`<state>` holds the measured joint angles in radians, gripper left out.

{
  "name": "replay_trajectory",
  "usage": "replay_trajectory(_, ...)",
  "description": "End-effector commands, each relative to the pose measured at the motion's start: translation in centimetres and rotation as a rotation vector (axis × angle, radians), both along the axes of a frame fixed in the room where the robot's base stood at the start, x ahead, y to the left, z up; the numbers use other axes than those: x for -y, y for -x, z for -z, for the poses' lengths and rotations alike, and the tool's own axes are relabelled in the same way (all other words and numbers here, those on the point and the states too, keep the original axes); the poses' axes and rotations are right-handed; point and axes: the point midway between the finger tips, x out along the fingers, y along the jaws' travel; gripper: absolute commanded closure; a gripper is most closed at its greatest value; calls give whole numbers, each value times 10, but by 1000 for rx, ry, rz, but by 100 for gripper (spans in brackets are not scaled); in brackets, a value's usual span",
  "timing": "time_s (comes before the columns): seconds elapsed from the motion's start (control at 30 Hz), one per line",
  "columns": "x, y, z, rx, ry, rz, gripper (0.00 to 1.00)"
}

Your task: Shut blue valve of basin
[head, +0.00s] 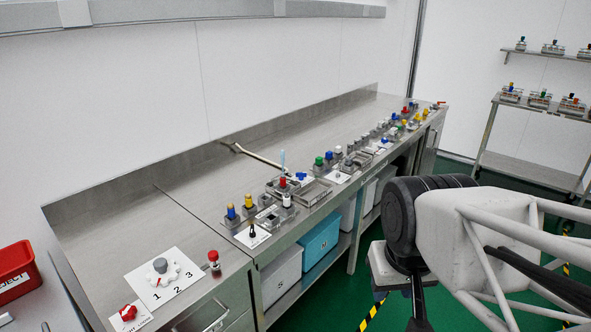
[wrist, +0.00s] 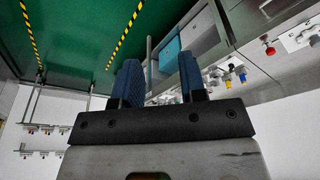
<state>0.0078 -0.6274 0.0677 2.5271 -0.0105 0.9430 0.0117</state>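A small blue valve handle (head: 301,176) shows on the bench in the head view, beside a shallow metal basin (head: 314,193). Another blue part (head: 384,141) lies farther along the row. Both are too small to tell whether a valve is open or shut, or which one belongs to the basin. My gripper (wrist: 160,78) shows two blue fingers standing apart with nothing between them in the wrist view. It is away from the bench fittings. In the head view my arm is at the right, in front of the bench, and its fingertips cannot be made out.
The steel bench (head: 195,175) runs along the wall, with several fittings along its front edge. A numbered dial plate (head: 164,290) and a red knob (head: 213,256) are at the near end. Bins (head: 320,241) sit below. A rack (head: 535,167) stands at the right; green floor is clear between.

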Motion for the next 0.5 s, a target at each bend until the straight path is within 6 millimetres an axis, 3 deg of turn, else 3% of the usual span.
replay_trajectory(0.27, -1, -30, -16, -11, 11, -54, 62)
replay_trajectory(0.5, -2, -77, -38, -24, 29, -139, 62)
